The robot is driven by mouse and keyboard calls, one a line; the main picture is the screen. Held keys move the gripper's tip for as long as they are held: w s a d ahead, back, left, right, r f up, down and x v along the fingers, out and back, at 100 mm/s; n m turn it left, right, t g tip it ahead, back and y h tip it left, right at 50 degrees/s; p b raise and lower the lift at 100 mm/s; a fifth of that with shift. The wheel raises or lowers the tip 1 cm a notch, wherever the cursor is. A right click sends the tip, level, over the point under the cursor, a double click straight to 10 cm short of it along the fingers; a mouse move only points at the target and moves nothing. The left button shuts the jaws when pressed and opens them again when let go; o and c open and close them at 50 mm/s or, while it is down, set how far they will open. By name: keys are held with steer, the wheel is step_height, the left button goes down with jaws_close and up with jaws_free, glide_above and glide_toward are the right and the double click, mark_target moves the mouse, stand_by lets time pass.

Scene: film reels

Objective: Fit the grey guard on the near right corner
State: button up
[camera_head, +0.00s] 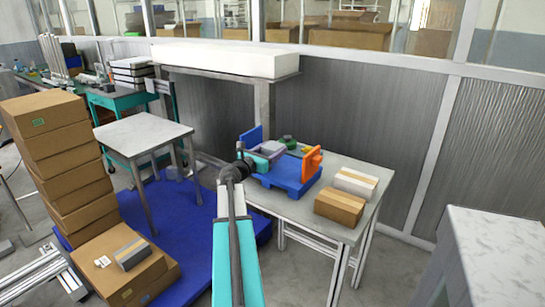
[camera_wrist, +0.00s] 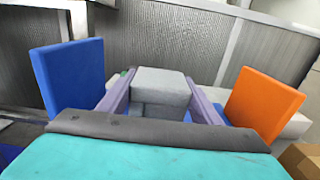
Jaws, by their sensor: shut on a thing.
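My gripper (camera_wrist: 160,98) is shut on the grey guard (camera_wrist: 160,82), a light grey block between its two purple-grey fingers in the wrist view. In the head view my gripper (camera_head: 275,148) is over the blue pallet (camera_head: 289,179) on the table, and the guard is mostly hidden there. A blue guard (camera_wrist: 70,77) stands upright left of my gripper. An orange guard (camera_wrist: 262,102) stands to the right, and also shows at the pallet's right side in the head view (camera_head: 312,162). The near right corner and any contact under the held guard cannot be made out.
Two boxes, one pale (camera_head: 356,182) and one brown (camera_head: 340,206), stand on the table right of the pallet. A green object (camera_head: 288,141) sits behind my gripper. A shelf with a long white block (camera_head: 225,59) is behind the table.

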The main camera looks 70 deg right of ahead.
steer(key=shift+d, duration=0.15)
steer(key=shift+w+d, duration=0.25)
steer(key=shift+d, duration=0.15)
steer(key=shift+f, duration=1.8)
steer(key=shift+f, duration=0.1)
steer(key=o, duration=1.2)
steer(key=shift+c, duration=0.2)
steer(key=shift+b+v, duration=0.3)
steer(key=shift+v, duration=5.8)
steer(key=shift+o, duration=0.2)
